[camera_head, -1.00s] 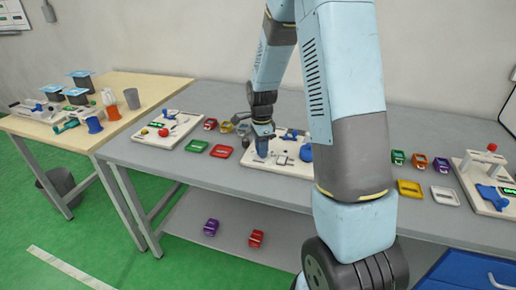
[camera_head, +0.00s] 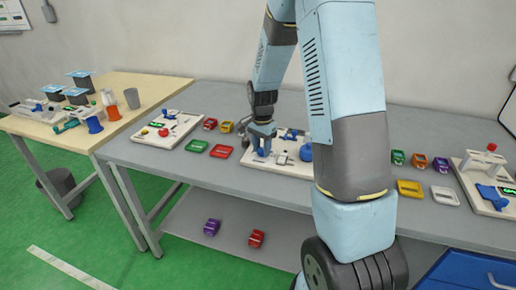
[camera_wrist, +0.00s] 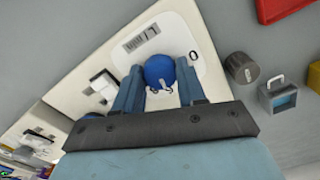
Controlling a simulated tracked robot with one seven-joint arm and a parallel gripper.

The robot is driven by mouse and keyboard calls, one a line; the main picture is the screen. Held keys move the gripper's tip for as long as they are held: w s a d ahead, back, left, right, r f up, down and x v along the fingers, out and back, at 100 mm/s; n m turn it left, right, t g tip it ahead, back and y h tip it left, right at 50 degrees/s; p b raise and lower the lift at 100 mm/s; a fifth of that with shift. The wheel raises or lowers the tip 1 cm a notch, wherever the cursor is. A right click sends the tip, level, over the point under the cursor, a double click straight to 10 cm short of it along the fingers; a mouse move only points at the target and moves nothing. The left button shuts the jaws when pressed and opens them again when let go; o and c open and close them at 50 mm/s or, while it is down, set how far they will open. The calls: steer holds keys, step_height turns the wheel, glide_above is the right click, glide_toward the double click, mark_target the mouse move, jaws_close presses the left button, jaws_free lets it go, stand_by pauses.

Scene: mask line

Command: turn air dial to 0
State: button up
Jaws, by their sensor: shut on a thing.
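The air dial is a round blue knob (camera_wrist: 159,70) with a small white pointer mark at its lower edge in the wrist view. It sits on a white panel with a small digital readout (camera_wrist: 142,38) and a printed 0 (camera_wrist: 194,55) to the right of the knob. My gripper (camera_wrist: 158,84) has one blue finger on each side of the knob and is shut on it. In the head view my gripper (camera_head: 262,150) is down at the left part of the middle white board (camera_head: 250,160), and hides the dial there.
On the same board are a blue lever (camera_head: 291,134) and another blue round part (camera_head: 306,152). A grey cylinder (camera_wrist: 241,68) and a small grey case (camera_wrist: 279,96) stand close by.

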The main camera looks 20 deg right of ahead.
mark_target(262, 149)
steer(key=n, duration=0.4)
steer(key=shift+w+d+r+n, duration=0.15)
steer(key=shift+w+n, duration=0.1)
steer(key=shift+n, duration=0.05)
steer(key=n, duration=0.4)
steer(key=shift+n, duration=0.3)
steer(key=n, duration=0.4)
steer(key=shift+n, duration=2.4)
steer(key=o, duration=1.1)
steer(key=shift+c, duration=0.2)
steer(key=shift+s, duration=0.1)
step_height(262, 149, up, 14)
steer(key=shift+f, duration=0.25)
